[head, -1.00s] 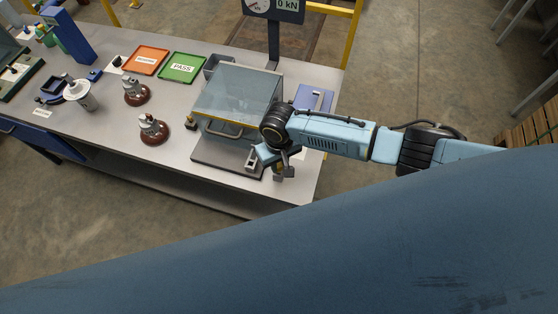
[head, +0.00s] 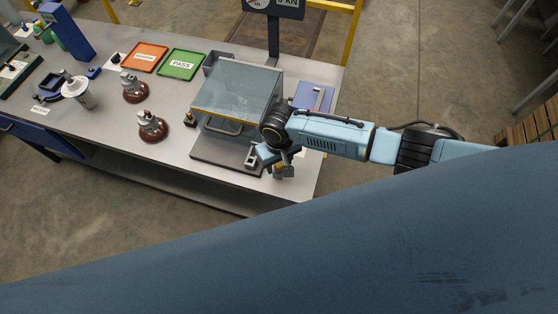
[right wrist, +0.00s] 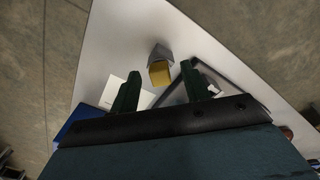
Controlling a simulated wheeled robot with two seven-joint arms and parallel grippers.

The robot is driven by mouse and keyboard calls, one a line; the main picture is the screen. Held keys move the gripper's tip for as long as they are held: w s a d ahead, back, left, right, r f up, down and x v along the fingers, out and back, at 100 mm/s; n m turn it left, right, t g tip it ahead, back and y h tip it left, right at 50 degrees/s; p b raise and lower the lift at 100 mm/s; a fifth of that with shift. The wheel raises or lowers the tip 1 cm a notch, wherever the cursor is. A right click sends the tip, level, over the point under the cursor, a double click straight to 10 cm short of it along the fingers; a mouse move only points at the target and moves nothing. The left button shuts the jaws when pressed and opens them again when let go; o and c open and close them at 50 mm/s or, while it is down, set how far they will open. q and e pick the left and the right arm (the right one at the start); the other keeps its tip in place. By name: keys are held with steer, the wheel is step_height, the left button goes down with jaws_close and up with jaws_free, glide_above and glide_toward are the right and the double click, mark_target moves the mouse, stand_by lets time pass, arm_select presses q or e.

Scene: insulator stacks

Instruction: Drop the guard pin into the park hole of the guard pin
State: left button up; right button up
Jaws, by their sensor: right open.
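My right gripper (head: 279,166) is over the front right corner of the table and open. In the right wrist view its two dark green fingers (right wrist: 161,90) stand apart. A yellow block with a grey part behind it (right wrist: 160,72) shows in the gap between the fingers, clear of both in the picture. It looks like the guard pin's head at its park post, but the shaft and hole are hidden, so I cannot tell how it is seated. In the head view a small yellow patch (head: 278,172) shows beside the fingers. My left gripper is out of view.
A clear-lidded guard box (head: 236,92) stands on a dark base plate left of the gripper, with a small grey bracket (head: 252,158) on the plate. A blue case (head: 313,96) lies behind. Brown insulators (head: 151,127) and green (head: 181,65) and orange (head: 145,57) trays are farther left.

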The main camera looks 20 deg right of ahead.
mark_target(279, 165)
step_height(279, 165, up, 13)
steer(key=p, duration=0.1)
steer(key=shift+r, duration=0.2)
stand_by(0.7)
